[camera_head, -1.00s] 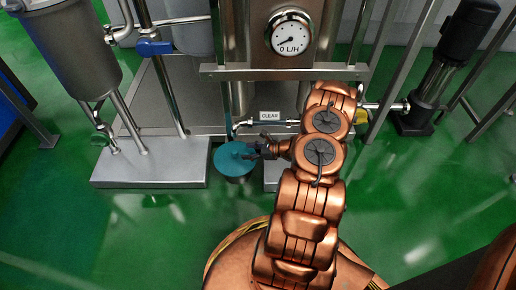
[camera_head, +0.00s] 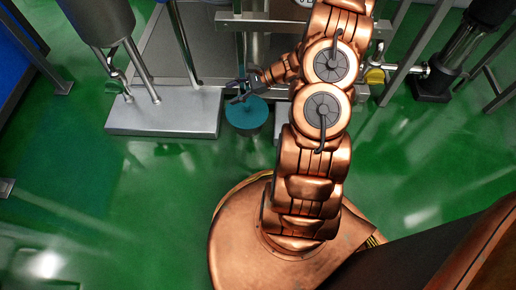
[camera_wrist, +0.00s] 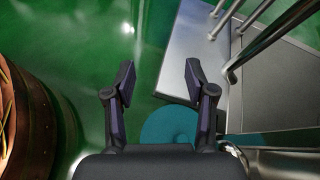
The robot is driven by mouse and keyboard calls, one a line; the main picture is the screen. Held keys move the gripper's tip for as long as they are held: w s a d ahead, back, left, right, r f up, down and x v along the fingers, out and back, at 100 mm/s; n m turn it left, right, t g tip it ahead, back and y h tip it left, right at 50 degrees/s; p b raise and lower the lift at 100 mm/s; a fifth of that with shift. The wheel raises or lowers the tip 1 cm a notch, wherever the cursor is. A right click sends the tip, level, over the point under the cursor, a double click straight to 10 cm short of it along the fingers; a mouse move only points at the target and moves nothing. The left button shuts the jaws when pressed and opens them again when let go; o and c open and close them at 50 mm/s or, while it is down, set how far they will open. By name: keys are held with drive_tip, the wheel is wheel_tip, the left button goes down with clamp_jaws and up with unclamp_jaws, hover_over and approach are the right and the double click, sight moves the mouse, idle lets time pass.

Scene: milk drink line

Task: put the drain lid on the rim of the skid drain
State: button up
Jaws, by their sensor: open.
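The drain lid is a flat teal disc (camera_head: 247,112) in the head view, lying at the top of the skid drain, beside the right end of a steel base. It lies about level as far as I can see; its exact seating on the rim is too small to tell. Most of the drain is hidden under it. My gripper (camera_head: 237,92) is above the far edge of the lid. In the wrist view my gripper (camera_wrist: 159,76) has its two dark fingers spread apart with nothing between the tips. The lid (camera_wrist: 168,124) shows behind the fingers, partly covered by them.
The steel base plate (camera_head: 165,115) is just left of the drain, with pipe legs standing on it. Vertical pipes and the skid frame rise behind the lid. A dark pump (camera_head: 455,65) stands at the right. Green floor (camera_head: 120,200) is clear in front.

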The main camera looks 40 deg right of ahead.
drive_tip(key=s+a+r+n+g+h, duration=0.1)
drive_tip(key=s+a+r+n+g, duration=0.3)
drive_tip(key=s+a+r+n, duration=0.35)
drive_tip(key=s+a+r+n+g, duration=0.45)
drive_tip(key=a+r, duration=0.35)
drive_tip(key=a, duration=0.2)
drive_tip(key=s+d+r+n+g+h, duration=0.1)
drive_tip(key=s+r+n+h, duration=0.2)
drive_tip(key=s, duration=0.7)
drive_tip(key=s+d+r+n+h, duration=0.1)
drive_tip(key=s+r+n+h, duration=0.3)
drive_tip(key=s, duration=0.7)
drive_tip(key=n+h, duration=0.2)
drive_tip(key=shift+r+n+g+h, duration=0.2)
drive_tip(key=shift+n+g+h, duration=0.1)
drive_tip(key=shift+n+g, duration=0.1)
drive_tip(key=shift+d, duration=0.1)
